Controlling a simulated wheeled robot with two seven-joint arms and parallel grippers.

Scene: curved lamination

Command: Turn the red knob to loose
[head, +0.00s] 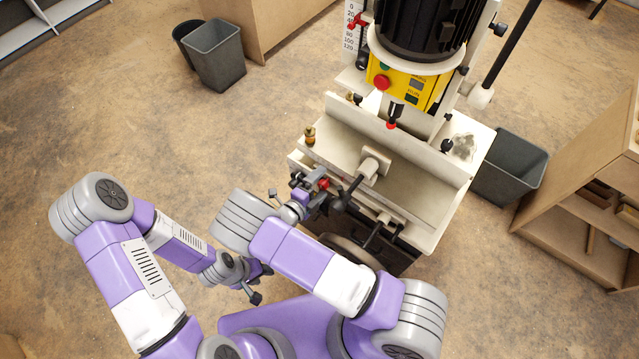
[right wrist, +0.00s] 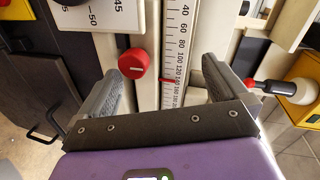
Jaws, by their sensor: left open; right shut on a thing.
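The red knob (right wrist: 134,63) is round, with a pale bar mark on its face, and sits beside a white scale strip (right wrist: 175,45) in the right wrist view. In the head view it is a small red spot (head: 324,183) on the front of the cream machine (head: 335,150). My right gripper (head: 318,187) is at the machine's front, its fingers on either side of the knob and strip. The left finger is close against the knob; space shows by the right finger, so the exact contact is unclear. My left gripper (head: 263,284) is open and empty, low over the floor.
A black handle (head: 350,190) juts out just right of my right gripper. A yellow control box with a red button (head: 382,82) hangs above. Grey bins stand at back left (head: 216,58) and right (head: 515,170). The floor at left is clear.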

